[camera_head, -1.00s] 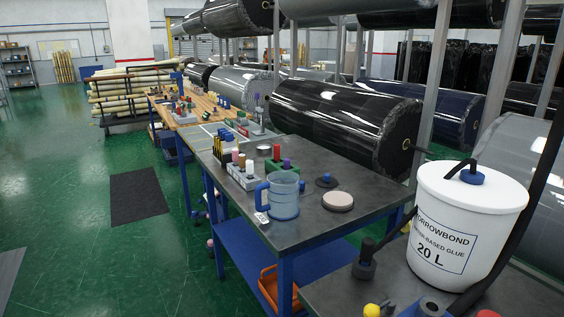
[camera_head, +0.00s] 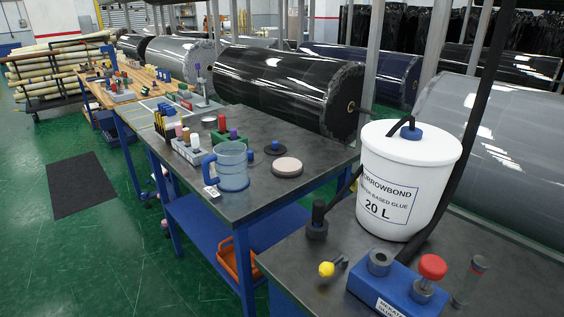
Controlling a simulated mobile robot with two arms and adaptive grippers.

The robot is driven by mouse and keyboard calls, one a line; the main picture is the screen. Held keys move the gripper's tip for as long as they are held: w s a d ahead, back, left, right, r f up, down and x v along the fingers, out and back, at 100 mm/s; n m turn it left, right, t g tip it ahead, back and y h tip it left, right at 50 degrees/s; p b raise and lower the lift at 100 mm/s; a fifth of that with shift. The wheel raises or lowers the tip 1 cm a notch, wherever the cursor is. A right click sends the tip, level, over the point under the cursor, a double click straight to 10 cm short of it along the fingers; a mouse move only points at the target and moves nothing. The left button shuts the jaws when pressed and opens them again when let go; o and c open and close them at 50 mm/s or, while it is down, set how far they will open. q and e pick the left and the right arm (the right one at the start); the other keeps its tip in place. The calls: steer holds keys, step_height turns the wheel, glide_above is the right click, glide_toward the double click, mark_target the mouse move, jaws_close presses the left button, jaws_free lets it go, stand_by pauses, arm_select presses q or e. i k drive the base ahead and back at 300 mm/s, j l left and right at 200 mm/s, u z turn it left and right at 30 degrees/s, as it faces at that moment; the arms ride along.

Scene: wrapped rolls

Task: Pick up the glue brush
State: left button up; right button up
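No item in view shows clear bristles, so I cannot tell which one is the glue brush. On the near dark table stand a black upright handle in a small base (camera_head: 317,222), a yellow-knobbed tool (camera_head: 328,268) and a blue holder (camera_head: 393,294) with a red knob (camera_head: 432,266). Neither of my grippers is in view.
The middle table (camera_head: 262,200) bears a blue jug (camera_head: 231,162), a round pale disc (camera_head: 287,167) and small bottles. A narrow gap separates it from the near table (camera_head: 300,265). Large wrapped rolls (camera_head: 285,85) lie behind. Green floor at left is open, with a dark mat (camera_head: 82,185).

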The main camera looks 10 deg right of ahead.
mark_target(223, 128)
steer(key=u, duration=0.9)
steer(key=i+j+u, duration=0.1)
steer(key=i+u, duration=0.4)
steer(key=i, duration=2.7)
steer(key=i+z, duration=0.25)
steer(key=i, duration=0.2)
steer(key=i+j+z, duration=0.15)
steer(key=i+z, duration=0.15)
steer(key=i+j+z, duration=0.25)
steer(key=i, duration=0.25)
steer(key=z, duration=2.15)
